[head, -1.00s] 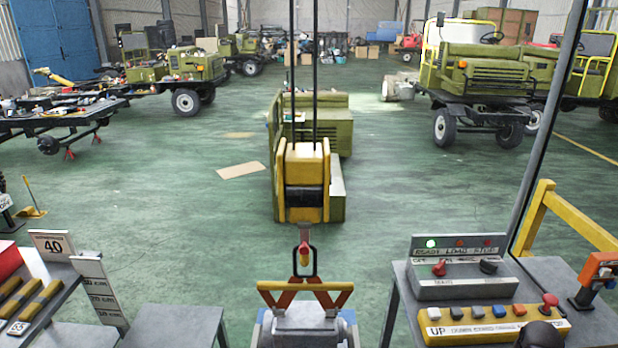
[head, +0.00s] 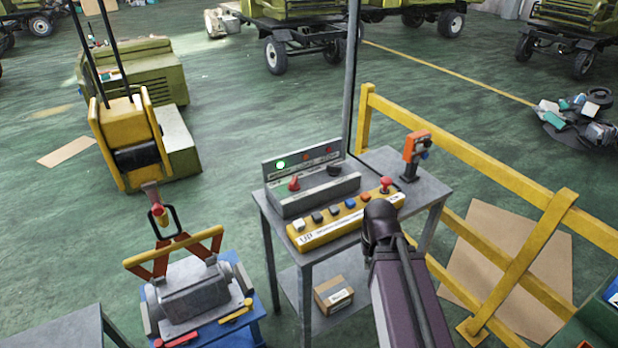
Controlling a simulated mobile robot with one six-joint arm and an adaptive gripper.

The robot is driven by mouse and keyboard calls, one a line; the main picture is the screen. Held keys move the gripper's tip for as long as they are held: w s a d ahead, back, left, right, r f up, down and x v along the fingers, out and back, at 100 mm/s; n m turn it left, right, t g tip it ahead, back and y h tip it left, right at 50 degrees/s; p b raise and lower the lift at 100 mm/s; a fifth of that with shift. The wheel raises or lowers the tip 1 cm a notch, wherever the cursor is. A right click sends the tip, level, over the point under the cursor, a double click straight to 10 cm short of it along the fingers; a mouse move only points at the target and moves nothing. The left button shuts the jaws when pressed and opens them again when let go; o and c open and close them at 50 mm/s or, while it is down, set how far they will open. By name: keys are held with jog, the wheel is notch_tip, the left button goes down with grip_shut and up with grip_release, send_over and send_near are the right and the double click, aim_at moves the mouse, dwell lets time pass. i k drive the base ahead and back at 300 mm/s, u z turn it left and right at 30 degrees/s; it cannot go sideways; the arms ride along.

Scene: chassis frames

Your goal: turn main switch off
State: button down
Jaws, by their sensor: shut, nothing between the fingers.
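The grey control box (head: 316,190) stands on a metal table in the head view. A red rotary knob (head: 294,184) on its left half appears to be the main switch. A black knob (head: 334,170) is to its right. A green lamp (head: 280,165) is lit on the back plate; the two red lamps beside it look dark. My gripper (head: 380,212), dark and seen from behind, is at the end of my arm, lower right of the box and apart from the red knob. It is shut and empty; its fingertips are hard to make out.
A yellow button pendant (head: 345,219) with a red mushroom button (head: 386,184) lies in front of the box. An orange device (head: 415,155) stands at the table's right. A grey post (head: 352,75) and yellow railing (head: 470,150) are behind. A hoist block (head: 128,140) hangs left.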

aim_at(294, 185)
jog(key=z, duration=0.45)
jog(key=k, duration=1.35)
jog(key=z, duration=0.2)
jog(key=i, duration=0.4)
jog(key=u, duration=0.65)
jog(key=i, duration=1.3)
jog(key=z, duration=0.15)
